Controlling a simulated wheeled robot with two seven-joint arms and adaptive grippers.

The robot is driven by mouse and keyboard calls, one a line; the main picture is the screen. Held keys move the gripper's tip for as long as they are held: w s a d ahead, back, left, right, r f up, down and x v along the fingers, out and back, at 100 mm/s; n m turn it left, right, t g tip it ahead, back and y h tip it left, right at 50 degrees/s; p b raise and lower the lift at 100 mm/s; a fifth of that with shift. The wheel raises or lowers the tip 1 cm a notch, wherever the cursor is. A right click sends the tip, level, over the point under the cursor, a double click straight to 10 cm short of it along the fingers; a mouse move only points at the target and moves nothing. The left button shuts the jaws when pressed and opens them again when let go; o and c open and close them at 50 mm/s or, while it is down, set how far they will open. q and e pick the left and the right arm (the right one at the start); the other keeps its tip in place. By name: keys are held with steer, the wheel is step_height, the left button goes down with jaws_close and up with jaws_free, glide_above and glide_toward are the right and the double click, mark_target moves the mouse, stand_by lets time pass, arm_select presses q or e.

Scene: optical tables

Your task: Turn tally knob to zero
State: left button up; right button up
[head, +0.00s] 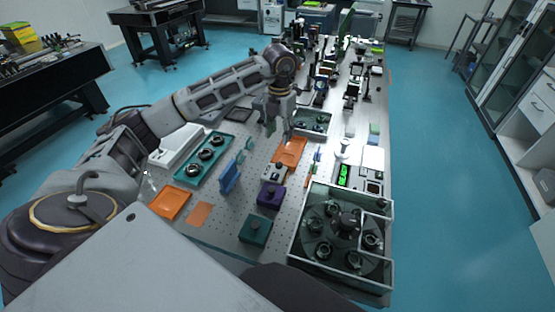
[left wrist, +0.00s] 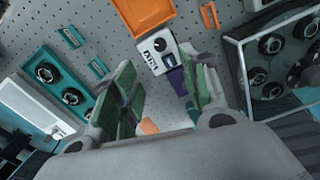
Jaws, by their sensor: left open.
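A small white box with a black knob, which looks like the tally device (left wrist: 158,57), shows in the left wrist view between my fingertips' directions, apart from them. In the head view the same tally device (head: 275,172) sits on the perforated table between an orange tray and a purple block. Its digits are too small to read. My left gripper (head: 279,132) is open and empty, raised above the table and farther back than the device. In the left wrist view its two green-padded fingers (left wrist: 158,72) stand wide apart. My right gripper is not in view.
An orange tray (head: 290,152) and a purple block (head: 271,195) flank the device. A teal tray with round parts (head: 204,158) lies left. Blue upright pieces (head: 230,177) stand nearer. A clear-walled box (head: 296,240) is at front right.

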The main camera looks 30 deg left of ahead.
mark_target(279, 164)
arm_select(q)
step_height(279, 164, down, 13)
steer(key=shift+f+p, duration=0.15)
steer(key=shift+p, duration=0.55)
steer(key=shift+f, duration=0.25)
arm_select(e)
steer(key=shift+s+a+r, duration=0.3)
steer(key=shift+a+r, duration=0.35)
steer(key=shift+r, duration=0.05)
arm_select(q)
jaws_close()
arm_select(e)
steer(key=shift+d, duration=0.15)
